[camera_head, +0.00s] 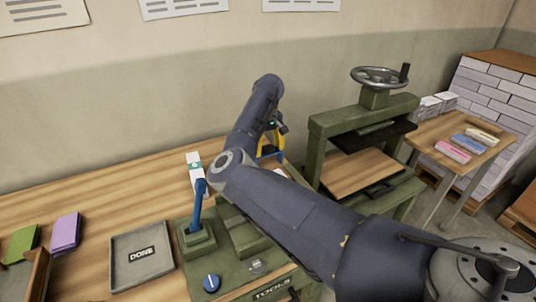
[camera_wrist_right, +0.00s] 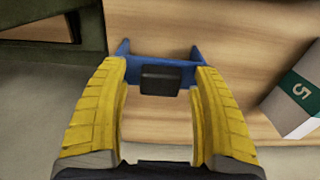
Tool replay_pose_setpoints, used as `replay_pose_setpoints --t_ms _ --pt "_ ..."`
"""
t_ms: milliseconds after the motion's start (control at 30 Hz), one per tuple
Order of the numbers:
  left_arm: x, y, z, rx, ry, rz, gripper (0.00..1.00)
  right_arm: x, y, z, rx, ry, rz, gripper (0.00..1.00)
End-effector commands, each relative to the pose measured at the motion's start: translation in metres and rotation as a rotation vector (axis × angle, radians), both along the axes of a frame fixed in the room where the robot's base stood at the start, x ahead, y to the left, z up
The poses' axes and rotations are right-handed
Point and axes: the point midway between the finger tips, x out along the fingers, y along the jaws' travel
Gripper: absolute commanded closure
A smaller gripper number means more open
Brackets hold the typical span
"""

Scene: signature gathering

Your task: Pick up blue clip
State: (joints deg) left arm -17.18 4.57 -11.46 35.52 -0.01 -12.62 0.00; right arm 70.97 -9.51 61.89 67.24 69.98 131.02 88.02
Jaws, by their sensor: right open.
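The blue clip (camera_wrist_right: 132,70) lies on the wooden table top in the right wrist view, with a black block at its middle. My right gripper (camera_wrist_right: 159,72) has its two yellow fingers spread, one on each side of the clip. The fingertips are close to the clip's ends, and I cannot tell whether they touch it. In the head view my right gripper (camera_head: 271,144) is partly hidden behind my own arm, and a bit of blue clip (camera_head: 268,155) shows below it. My left gripper is not in view.
A white box with a green label (camera_wrist_right: 300,92) stands right of the gripper. A green press with a wheel (camera_head: 375,98) stands right. A blue-handled lever device (camera_head: 197,235) and a DONE tray (camera_head: 122,270) are in front. Green and purple pads (camera_head: 64,232) lie left.

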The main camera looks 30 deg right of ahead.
Motion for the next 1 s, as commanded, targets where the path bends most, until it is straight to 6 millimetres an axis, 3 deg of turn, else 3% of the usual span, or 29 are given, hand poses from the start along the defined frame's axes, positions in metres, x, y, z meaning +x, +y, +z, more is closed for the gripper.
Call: replay_pose_setpoints --t_ms 100,600,1000 --pt "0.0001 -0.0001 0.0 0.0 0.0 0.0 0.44 0.0 0.0 0.0001 0.0 0.0 0.0 0.33" --pt "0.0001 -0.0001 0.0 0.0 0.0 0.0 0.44 0.0 0.0002 0.0002 0.001 0.0 0.0 0.91" --pt "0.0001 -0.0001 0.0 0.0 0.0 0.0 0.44 -0.0001 0.0004 0.0005 0.001 0.0 0.0 0.93"
